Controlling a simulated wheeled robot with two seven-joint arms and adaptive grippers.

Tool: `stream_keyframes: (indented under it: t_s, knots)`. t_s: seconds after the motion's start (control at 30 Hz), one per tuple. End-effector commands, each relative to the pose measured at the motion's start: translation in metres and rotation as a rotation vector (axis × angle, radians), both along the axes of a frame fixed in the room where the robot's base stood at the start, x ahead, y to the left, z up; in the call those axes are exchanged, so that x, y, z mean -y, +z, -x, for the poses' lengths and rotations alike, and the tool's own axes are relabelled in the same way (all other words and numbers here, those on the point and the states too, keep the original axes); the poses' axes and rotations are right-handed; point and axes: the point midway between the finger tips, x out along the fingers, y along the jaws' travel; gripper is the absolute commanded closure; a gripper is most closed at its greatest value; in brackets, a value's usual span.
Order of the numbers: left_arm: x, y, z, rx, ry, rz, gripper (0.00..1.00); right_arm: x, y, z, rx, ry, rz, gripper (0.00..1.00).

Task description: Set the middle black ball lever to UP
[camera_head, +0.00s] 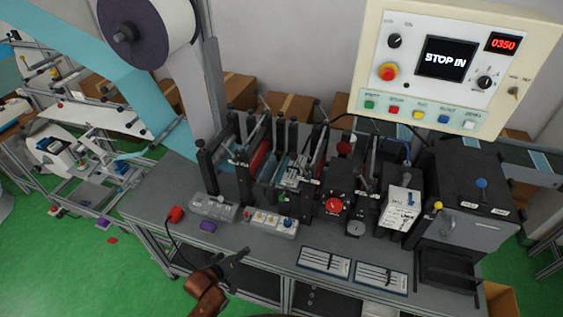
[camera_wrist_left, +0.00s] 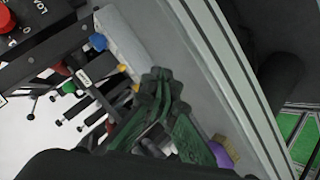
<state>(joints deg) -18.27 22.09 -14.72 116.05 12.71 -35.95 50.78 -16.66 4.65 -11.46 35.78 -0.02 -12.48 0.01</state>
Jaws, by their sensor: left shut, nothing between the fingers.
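Several upright black levers or posts with dark ends stand on the mask machine in the head view, one of them near its middle (camera_head: 280,128). I cannot tell for certain which is the middle black ball lever, or its setting. Several black rods with dark ends also show at the left of the left wrist view (camera_wrist_left: 75,112). My left gripper (camera_head: 240,255) is shut and empty, in front of the bench's front edge and below the row of buttons. Its closed fingers (camera_wrist_left: 160,88) fill the middle of the left wrist view. My right gripper is not in view.
A small button box (camera_head: 262,216), a red emergency button (camera_head: 175,214) and a purple object (camera_head: 208,227) sit along the bench front. Two slotted trays (camera_head: 325,263) lie to the right. A control panel reading "STOP IN" (camera_head: 447,58) hangs above.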

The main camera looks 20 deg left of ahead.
Motion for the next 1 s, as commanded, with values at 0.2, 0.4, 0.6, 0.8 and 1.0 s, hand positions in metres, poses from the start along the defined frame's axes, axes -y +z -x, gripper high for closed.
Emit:
stream_keyframes:
  t_s: [0.2, 0.4, 0.6, 0.8, 1.0]
  knots:
    - [0.019, 0.061, -0.040, 0.122, 0.036, 0.272, 1.00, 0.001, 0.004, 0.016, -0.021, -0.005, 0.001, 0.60]
    - [0.030, 0.117, -0.075, 0.212, 0.048, 0.614, 1.00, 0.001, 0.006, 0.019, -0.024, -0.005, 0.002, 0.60]
    - [0.027, 0.198, -0.103, 0.251, 0.002, 1.087, 1.00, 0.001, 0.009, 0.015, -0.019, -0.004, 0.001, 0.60]
    - [0.015, 0.254, -0.110, 0.224, -0.070, 1.417, 1.00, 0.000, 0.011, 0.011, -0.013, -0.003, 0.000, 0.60]
    - [0.015, 0.272, -0.117, 0.211, -0.092, 1.502, 1.00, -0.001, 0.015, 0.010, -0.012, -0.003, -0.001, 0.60]
